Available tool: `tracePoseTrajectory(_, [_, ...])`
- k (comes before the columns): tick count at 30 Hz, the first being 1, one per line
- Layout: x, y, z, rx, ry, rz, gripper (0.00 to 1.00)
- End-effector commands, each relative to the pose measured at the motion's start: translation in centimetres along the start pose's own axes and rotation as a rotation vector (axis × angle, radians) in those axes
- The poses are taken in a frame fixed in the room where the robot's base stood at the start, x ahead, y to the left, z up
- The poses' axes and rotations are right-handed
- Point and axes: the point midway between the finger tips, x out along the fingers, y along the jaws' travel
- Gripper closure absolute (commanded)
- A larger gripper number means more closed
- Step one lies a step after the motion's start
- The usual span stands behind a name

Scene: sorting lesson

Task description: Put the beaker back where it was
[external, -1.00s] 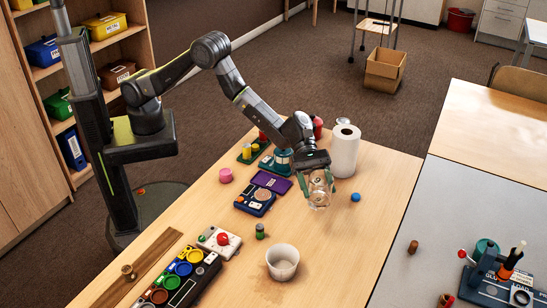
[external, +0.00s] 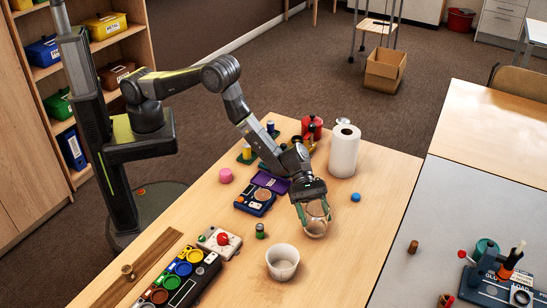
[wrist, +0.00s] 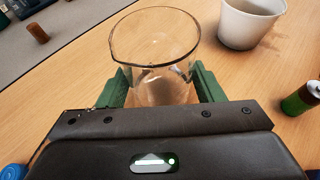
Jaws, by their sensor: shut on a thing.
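The clear glass beaker (external: 315,228) is upright between the green fingers of my gripper (external: 313,212), at or just above the wooden table. In the wrist view the beaker (wrist: 155,45) shows its wide open rim and spout, with a green finger on each side of it. My gripper (wrist: 160,85) is shut on it. Whether the beaker's base touches the table cannot be told.
A white bowl-like cup (external: 282,263) stands close by, nearer the camera. A green battery-like cylinder (external: 260,231), a blue ball (external: 355,197) and a paper towel roll (external: 344,151) stand around. A purple-and-blue scale (external: 254,202) lies behind left. Bare table lies to the right.

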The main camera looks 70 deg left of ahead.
Motion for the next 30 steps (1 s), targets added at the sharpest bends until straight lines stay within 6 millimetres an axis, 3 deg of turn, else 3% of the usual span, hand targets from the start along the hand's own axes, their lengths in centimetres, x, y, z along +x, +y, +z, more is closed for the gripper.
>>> tracePoseTrajectory(15, [0.54,0.02,-1.25,0.001,-0.002,0.001,0.67])
tracePoseTrajectory(16, [0.48,0.02,-1.15,0.000,-0.001,0.001,0.33])
tracePoseTrajectory(18, [0.47,0.01,-1.13,0.000,-0.001,0.000,0.19])
tracePoseTrajectory(30, [0.32,0.01,-0.76,0.000,-0.001,0.000,0.17])
